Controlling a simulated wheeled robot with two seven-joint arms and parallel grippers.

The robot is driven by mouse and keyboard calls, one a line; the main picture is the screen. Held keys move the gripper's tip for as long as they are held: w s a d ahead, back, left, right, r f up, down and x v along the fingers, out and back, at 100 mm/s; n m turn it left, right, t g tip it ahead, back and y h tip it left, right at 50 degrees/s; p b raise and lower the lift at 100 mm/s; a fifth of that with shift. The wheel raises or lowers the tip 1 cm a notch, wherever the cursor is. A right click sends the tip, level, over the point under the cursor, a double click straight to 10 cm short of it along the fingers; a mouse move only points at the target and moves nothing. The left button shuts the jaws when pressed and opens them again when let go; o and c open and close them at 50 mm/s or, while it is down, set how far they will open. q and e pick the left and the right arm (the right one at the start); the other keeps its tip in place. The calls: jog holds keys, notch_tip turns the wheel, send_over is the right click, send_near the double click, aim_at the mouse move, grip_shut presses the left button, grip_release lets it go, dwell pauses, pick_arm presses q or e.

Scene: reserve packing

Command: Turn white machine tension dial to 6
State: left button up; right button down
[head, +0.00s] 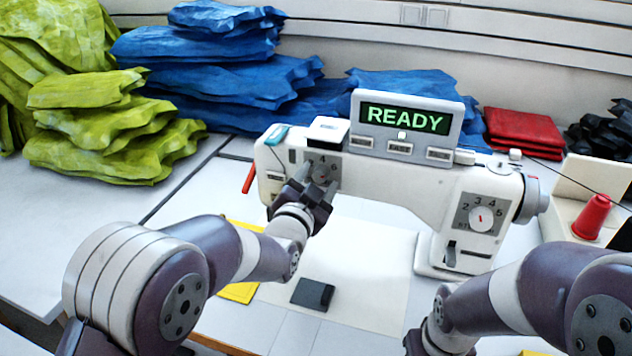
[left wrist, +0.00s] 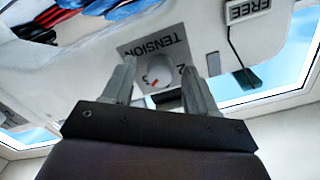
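The white sewing machine (head: 385,190) stands on the table. Its tension dial (head: 321,172) is on the left end, on a grey plate with numbers, partly hidden behind my gripper. My left gripper (head: 314,188) is just in front of the dial. In the left wrist view its fingers (left wrist: 158,88) are apart on either side of the dial, with nothing visibly gripped. My right arm is at the lower right; its gripper is outside the view.
A display (head: 405,118) on the machine reads READY. A second numbered dial (head: 481,217) is on the machine's right side. A dark block (head: 312,294) lies on the table below my left gripper. A red thread cone (head: 592,217) stands right. Folded green and blue cloth piles fill the back.

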pick_arm(q)
jog(key=shift+s, duration=0.1)
jog(key=v, duration=1.2)
jog(key=shift+s, duration=0.25)
jog(key=shift+a, duration=0.1)
